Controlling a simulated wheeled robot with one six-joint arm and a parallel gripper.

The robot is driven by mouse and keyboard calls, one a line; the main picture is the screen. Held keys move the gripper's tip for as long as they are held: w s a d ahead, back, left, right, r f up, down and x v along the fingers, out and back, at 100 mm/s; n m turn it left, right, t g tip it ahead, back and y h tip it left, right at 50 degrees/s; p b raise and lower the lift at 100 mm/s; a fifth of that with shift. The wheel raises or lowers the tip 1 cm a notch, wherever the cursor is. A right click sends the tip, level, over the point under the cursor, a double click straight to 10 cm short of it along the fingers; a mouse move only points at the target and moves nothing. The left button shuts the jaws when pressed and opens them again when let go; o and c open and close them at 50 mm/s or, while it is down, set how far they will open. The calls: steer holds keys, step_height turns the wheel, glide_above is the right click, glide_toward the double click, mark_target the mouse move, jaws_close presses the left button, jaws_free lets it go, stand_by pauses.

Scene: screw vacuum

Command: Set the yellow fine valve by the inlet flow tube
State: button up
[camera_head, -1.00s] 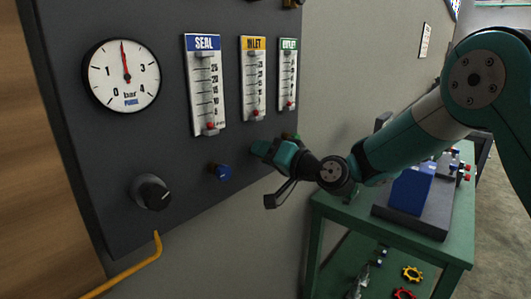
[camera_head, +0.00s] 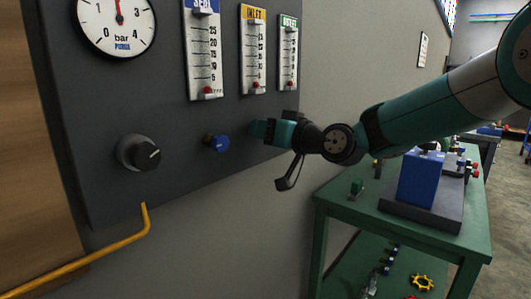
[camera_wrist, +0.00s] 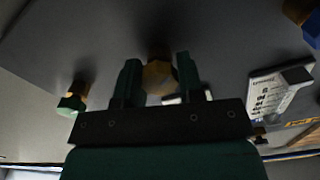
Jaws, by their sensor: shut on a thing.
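The yellow fine valve (camera_wrist: 158,78) shows in the wrist view as a faceted knob between my two fingers. My gripper (camera_wrist: 158,82) is shut on it. In the head view my gripper (camera_head: 262,130) is at the panel, right of the blue valve (camera_head: 217,142), and hides the yellow valve. The inlet flow tube (camera_head: 252,55) has an orange label and stands above my gripper. Its red float (camera_head: 256,85) is near the bottom of the scale. In the wrist view my gripper covers part of a white scale behind the knob.
A green valve (camera_wrist: 72,99) and the blue valve (camera_wrist: 306,20) flank my fingers in the wrist view. The seal tube (camera_head: 203,55), outlet tube (camera_head: 288,55), purge gauge (camera_head: 117,22) and black knob (camera_head: 138,153) share the panel. A green table (camera_head: 345,205) stands to the right.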

steer(key=n+b, duration=0.1)
steer(key=b, duration=0.1)
steer(key=n+b, duration=0.2)
steer(key=b, duration=0.1)
steer(key=shift+f, duration=0.3)
steer(key=n+b, duration=0.2)
steer(key=b, duration=0.1)
steer(key=shift+r+n, duration=0.2)
steer(key=shift+n, duration=0.2)
steer(key=shift+r, duration=0.1)
steer(key=o, duration=0.9)
steer(key=shift+s, duration=0.1)
steer(key=b+v, duration=0.2)
steer(key=v, duration=1.5)
steer(key=shift+s+d+b, duration=0.15)
steer(key=shift+b, duration=0.15)
